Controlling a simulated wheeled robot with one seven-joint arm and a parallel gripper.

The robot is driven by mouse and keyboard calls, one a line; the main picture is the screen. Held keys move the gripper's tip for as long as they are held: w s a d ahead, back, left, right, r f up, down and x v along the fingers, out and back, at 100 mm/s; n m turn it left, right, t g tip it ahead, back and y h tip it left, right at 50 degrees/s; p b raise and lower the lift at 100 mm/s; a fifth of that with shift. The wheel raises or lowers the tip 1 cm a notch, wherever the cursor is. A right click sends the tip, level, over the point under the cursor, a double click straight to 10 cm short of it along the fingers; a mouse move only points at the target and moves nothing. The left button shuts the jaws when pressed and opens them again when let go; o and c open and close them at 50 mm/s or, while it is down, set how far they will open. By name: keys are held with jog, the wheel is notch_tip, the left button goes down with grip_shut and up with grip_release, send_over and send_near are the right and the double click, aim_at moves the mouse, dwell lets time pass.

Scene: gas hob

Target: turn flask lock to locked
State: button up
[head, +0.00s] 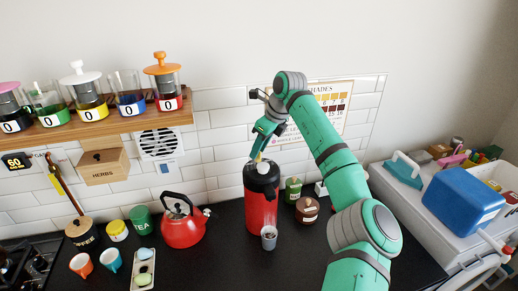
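The flask (262,205) is a tall red pump flask with a black top, standing upright on the dark counter. A light round piece (263,168) sits on its top; I cannot make out the lock or its position at this size. My gripper (257,156) comes down from the upper right, with its fingertips just above or at the flask's top. I cannot tell whether the fingertips touch it. The gap between the fingers is too small to see.
A small grey cup (269,238) stands in front of the flask. A red kettle (182,224) is to the left. A green jar (293,190) and a brown jar (307,210) stand to the right. A wooden shelf (100,128) with presses is at upper left.

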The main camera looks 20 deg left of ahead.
grip_shut()
jog(key=shift+m, duration=0.4)
jog(key=m+t, duration=0.1)
jog(key=m, duration=0.2)
jog(key=shift+s+h, duration=0.1)
jog(key=shift+h, duration=0.3)
jog(key=m+t+h, duration=0.1)
jog(key=m, duration=0.3)
jog(key=shift+m+t, duration=0.3)
jog(key=shift+t, duration=0.1)
jog(key=m+h, duration=0.1)
jog(key=m, duration=0.2)
jog(key=shift+s+a+h, duration=0.1)
jog(key=shift+h, duration=0.2)
jog(key=shift+a+m+t+h, duration=0.1)
jog(key=shift+m+t+h, duration=0.4)
jog(key=shift+m, duration=1.7)
jog(key=shift+g+h, duration=0.3)
